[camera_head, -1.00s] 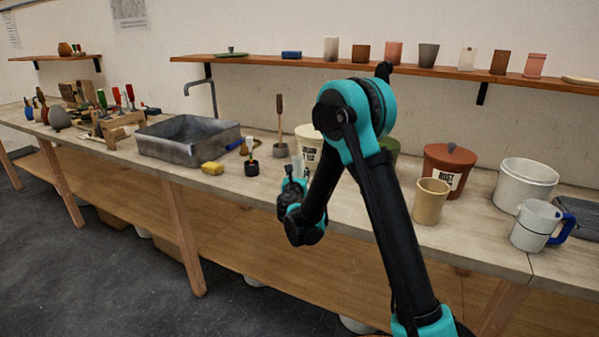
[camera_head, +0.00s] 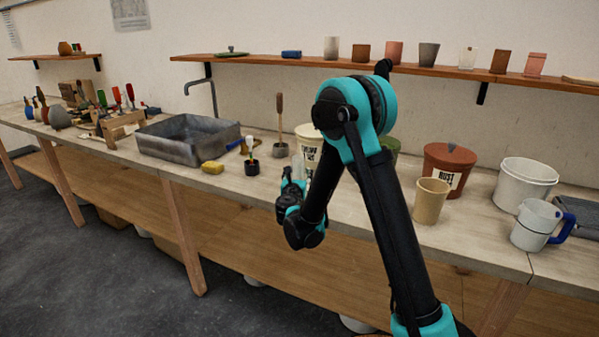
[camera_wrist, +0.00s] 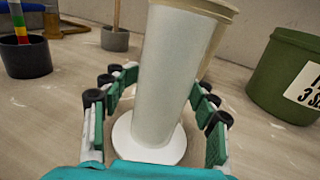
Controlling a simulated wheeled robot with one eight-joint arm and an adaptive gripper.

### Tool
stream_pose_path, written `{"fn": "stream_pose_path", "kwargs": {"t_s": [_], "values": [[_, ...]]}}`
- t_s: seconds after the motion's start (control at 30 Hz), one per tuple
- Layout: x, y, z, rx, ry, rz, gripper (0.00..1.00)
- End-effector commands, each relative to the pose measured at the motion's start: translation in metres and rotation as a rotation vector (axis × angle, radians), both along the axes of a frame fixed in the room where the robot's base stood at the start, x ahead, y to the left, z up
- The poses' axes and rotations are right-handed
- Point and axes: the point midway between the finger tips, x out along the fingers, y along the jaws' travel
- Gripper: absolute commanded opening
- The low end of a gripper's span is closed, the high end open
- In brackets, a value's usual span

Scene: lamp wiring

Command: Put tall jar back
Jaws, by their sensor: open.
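A tall pale jar (camera_wrist: 160,85) stands upright on the bench with a round white foot (camera_wrist: 150,145) at its bottom. In the wrist view my gripper (camera_wrist: 158,102) is open, with its fingers on both sides of the jar. I cannot tell whether any finger touches it. In the head view my gripper (camera_head: 290,185) is low over the bench's front part, partly hidden by my arm. The jar shows there only as a faint pale shape behind the gripper.
A cream tub (camera_head: 309,140) stands close behind the jar. A green pot (camera_wrist: 288,75) is to the right, and a dark cup with a brush (camera_head: 251,167) to the left. The grey sink (camera_head: 188,140) lies further left. A wall shelf (camera_head: 380,66) holds several cups.

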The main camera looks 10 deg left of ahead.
Motion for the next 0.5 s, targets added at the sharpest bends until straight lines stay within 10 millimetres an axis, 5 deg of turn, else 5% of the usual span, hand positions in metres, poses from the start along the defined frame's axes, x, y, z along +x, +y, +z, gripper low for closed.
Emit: {"fn": "stream_pose_path", "kwargs": {"t_s": [0.3, 0.5], "values": [[-0.067, 0.003, 0.0, 0.0, 0.0, 0.002, 0.56], [-0.094, 0.004, 0.0, 0.0, 0.0, 0.002, 0.56]]}}
